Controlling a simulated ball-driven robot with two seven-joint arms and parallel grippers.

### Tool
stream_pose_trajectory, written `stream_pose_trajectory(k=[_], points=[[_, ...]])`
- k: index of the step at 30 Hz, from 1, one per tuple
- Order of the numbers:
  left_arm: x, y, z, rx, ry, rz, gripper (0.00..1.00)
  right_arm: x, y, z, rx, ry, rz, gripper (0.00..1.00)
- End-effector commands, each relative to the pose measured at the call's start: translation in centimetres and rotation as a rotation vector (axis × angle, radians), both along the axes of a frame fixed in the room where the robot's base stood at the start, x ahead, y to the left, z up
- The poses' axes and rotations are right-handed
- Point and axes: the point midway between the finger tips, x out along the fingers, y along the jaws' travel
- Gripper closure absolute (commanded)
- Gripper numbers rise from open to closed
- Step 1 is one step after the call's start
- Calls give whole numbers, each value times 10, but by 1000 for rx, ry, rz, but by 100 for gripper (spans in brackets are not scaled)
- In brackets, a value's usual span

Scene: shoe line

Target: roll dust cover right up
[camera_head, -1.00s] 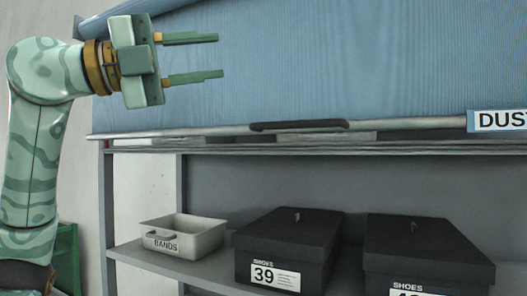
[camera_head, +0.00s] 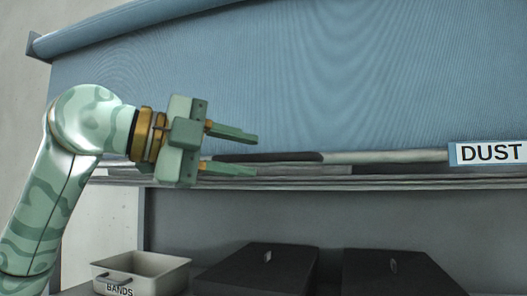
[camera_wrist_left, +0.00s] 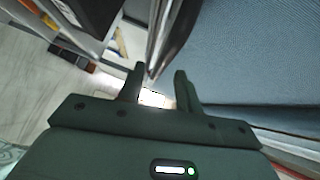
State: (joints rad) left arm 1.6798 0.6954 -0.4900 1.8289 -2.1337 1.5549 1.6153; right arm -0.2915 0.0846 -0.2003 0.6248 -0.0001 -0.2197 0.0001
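The blue dust cover (camera_head: 330,80) hangs down over the upper part of the shelf from a roller (camera_head: 130,28) at the top. A pale bar (camera_head: 390,156) runs along its bottom edge, with a dark handle (camera_head: 270,157) on it and a label (camera_head: 490,152) reading "DUST" at the right. My left gripper (camera_head: 255,154) is open, with its fingers pointing right, at the left end of the handle. In the left wrist view the open fingers (camera_wrist_left: 158,85) show with the dark handle (camera_wrist_left: 180,35) just beyond them. I cannot tell whether they touch. My right gripper is not in view.
Below the cover, a shelf holds a light bin (camera_head: 145,272) labelled "BANDS" and two dark lidded shoe boxes (camera_head: 258,270), (camera_head: 398,272). A grey upright (camera_head: 141,220) stands at the left. The space under the bar, above the boxes, is free.

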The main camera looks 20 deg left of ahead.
Motion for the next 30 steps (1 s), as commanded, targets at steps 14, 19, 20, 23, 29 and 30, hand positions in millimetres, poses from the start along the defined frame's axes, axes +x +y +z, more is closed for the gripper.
stream_pose_trajectory(k=[14,19,20,23,29,30], points=[[29,-31,-6,0,-1,0,66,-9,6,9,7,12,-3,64],[29,-31,-6,0,-1,0,74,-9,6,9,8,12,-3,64],[29,-31,-6,0,-1,0,82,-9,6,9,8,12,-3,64],[29,-31,-6,0,-1,0,100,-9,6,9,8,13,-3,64],[28,-31,-3,0,-3,0,100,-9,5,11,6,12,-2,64],[28,-31,0,-1,-4,1,100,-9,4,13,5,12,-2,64]])
